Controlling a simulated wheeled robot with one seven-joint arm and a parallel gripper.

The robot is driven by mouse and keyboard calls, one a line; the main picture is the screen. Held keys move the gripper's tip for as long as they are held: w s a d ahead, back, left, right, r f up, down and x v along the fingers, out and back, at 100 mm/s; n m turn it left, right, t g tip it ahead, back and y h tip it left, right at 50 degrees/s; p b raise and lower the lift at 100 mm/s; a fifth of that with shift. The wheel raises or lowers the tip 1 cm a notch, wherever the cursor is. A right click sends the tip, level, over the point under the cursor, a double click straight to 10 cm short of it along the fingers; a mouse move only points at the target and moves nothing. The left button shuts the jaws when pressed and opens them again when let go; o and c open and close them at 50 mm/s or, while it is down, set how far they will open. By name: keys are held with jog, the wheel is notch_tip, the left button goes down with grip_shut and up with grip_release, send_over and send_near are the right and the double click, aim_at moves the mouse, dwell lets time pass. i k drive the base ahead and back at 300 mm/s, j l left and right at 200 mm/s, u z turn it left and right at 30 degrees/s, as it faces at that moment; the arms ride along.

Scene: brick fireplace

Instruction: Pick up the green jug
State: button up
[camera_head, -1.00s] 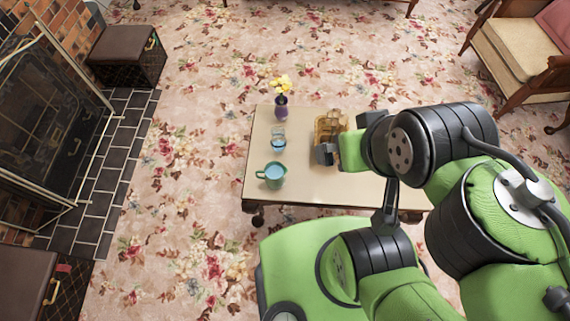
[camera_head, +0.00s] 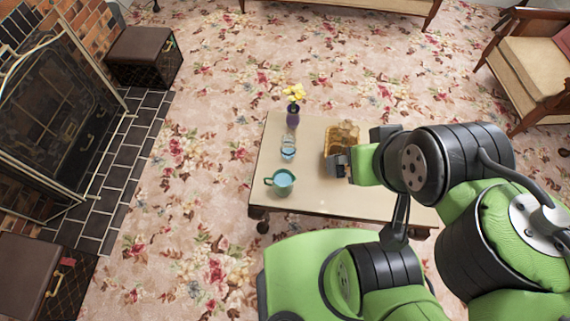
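The green jug (camera_head: 282,183) stands upright near the front left corner of the low table (camera_head: 312,197), its handle pointing left. It looks teal and seems to hold something light blue. My gripper (camera_head: 338,164) is above the table to the right of the jug, apart from it in the picture. Its fingers are small, dark and seen from behind, so I cannot tell whether they are open or shut.
A glass with blue contents (camera_head: 288,149) and a purple vase with yellow flowers (camera_head: 293,112) stand behind the jug. A brown basket-like thing (camera_head: 342,139) is near my gripper. The fireplace (camera_head: 55,125) is at left, an armchair (camera_head: 530,75) at right. Flowered carpet is clear left of the table.

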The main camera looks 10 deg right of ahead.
aim_at(283, 179)
jog(key=k+j+u, duration=0.1)
jog(key=j+u, duration=0.25)
jog(key=j, duration=0.45)
jog(key=j+u, duration=0.3)
jog(key=j, duration=0.45)
